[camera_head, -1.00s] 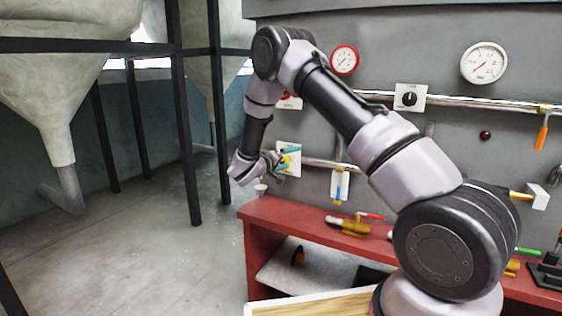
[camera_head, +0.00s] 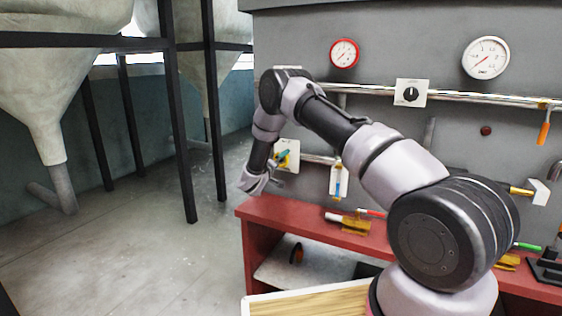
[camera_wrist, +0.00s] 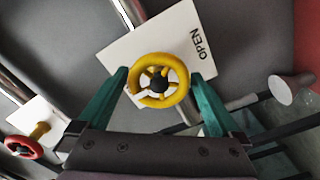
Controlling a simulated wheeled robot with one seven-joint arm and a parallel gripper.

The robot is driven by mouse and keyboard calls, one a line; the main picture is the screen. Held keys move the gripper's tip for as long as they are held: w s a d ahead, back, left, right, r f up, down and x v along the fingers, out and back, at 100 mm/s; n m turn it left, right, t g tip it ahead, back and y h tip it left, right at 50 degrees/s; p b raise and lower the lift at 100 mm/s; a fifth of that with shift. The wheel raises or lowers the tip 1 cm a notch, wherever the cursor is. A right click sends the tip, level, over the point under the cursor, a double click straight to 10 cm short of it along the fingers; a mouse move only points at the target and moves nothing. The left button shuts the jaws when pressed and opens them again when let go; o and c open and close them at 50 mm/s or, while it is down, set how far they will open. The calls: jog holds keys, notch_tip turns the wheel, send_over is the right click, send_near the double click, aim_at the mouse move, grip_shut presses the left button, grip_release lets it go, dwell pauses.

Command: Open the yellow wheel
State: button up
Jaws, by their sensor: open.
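The yellow wheel (camera_wrist: 181,96) is a small spoked handwheel with a dark hub, in front of a white plate (camera_wrist: 125,50) marked OPEN. My gripper (camera_wrist: 160,85) is open, with one green finger on each side of the wheel in the wrist view. Whether the fingers touch the rim I cannot tell.
A red wheel (camera_wrist: 22,148) on another white plate shows at the wrist view's lower left. A red bench (camera_head: 285,213) runs below, with valves on it. Pipes, a black knob (camera_head: 410,94) and gauges (camera_head: 485,58) are on the grey panel. Open floor lies left.

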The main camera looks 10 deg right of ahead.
jog(key=shift+w+d, duration=0.25)
jog(key=shift+w, duration=0.05)
jog(key=c, duration=1.1)
